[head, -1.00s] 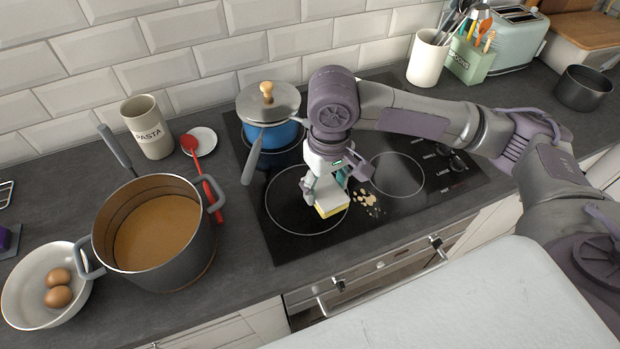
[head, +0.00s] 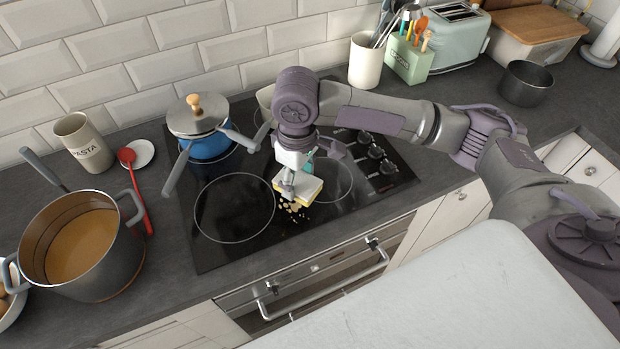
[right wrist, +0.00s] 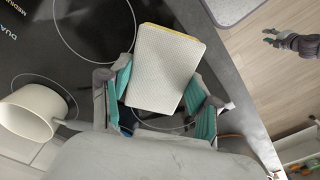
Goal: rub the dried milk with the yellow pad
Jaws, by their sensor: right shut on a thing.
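My right gripper (head: 298,184) is shut on the yellow pad (head: 311,190), a sponge with a pale upper face and a yellow layer, low over the black hob. The pad also shows between the fingers in the right wrist view (right wrist: 165,68). The dried milk (head: 292,207) is a patch of beige flakes at the hob's front, just in front of the pad. The pad and fingers may hide part of it; I cannot tell whether the pad touches the glass. My left gripper (right wrist: 270,37) is empty over the floor, its fingers apart.
A blue pot (head: 208,147) with a lid stands at the hob's back left. A cream pan (right wrist: 32,110) is at the back, partly behind my arm. A large soup pot (head: 85,250) stands left of the hob. The front left ring (head: 233,207) is clear.

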